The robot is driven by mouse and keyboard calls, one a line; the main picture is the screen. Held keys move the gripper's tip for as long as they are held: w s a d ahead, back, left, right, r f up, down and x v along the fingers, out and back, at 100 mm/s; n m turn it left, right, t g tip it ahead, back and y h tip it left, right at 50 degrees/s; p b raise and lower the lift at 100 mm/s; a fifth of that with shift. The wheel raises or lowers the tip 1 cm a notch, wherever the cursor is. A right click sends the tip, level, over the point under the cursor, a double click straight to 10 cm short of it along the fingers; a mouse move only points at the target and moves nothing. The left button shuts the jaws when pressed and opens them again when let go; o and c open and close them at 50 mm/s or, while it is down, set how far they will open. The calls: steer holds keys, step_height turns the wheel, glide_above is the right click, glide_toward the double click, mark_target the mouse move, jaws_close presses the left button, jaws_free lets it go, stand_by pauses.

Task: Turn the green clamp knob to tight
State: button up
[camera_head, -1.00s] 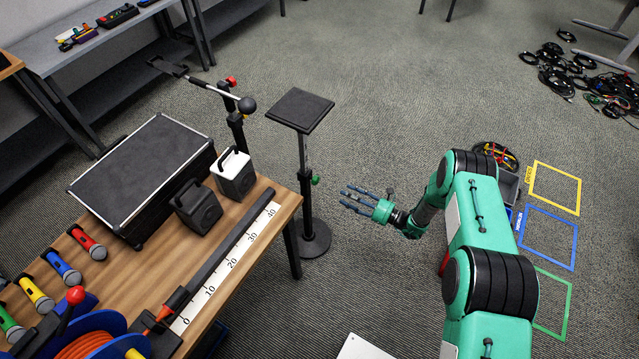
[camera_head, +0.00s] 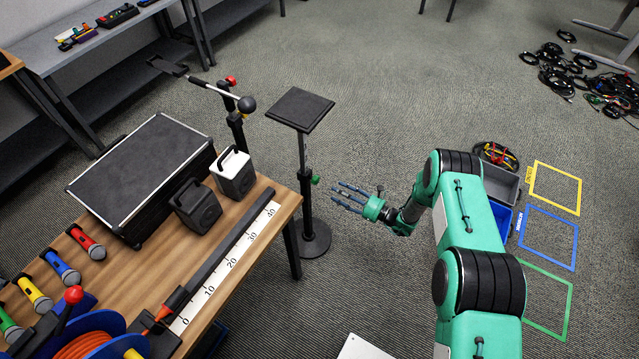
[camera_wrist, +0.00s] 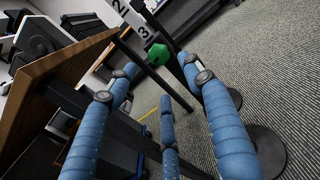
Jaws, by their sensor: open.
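The green clamp knob (camera_head: 315,180) sits on the right side of the black speaker stand's pole (camera_head: 304,205), just below its upper section. The stand has a square black top plate (camera_head: 300,109) and a round base (camera_head: 312,240). My gripper (camera_head: 346,195) is open and empty, a short way right of the knob, with its blue fingers pointing left toward the stand. In the wrist view the knob (camera_wrist: 158,54) shows beyond the spread blue fingers (camera_wrist: 165,100), near the top middle, apart from them. Any tightness marking on the knob is too small to tell.
The wooden table (camera_head: 262,240) with a black case (camera_head: 145,180), two small speakers and a ruler stands left of the stand. Another stand with a red knob (camera_head: 231,81) is behind. A grey bin (camera_head: 500,182) and a blue bin (camera_head: 499,220) lie right of my arm.

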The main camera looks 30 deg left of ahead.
mark_target(316, 180)
steer(key=a+b, duration=0.1)
steer(key=a, duration=0.9)
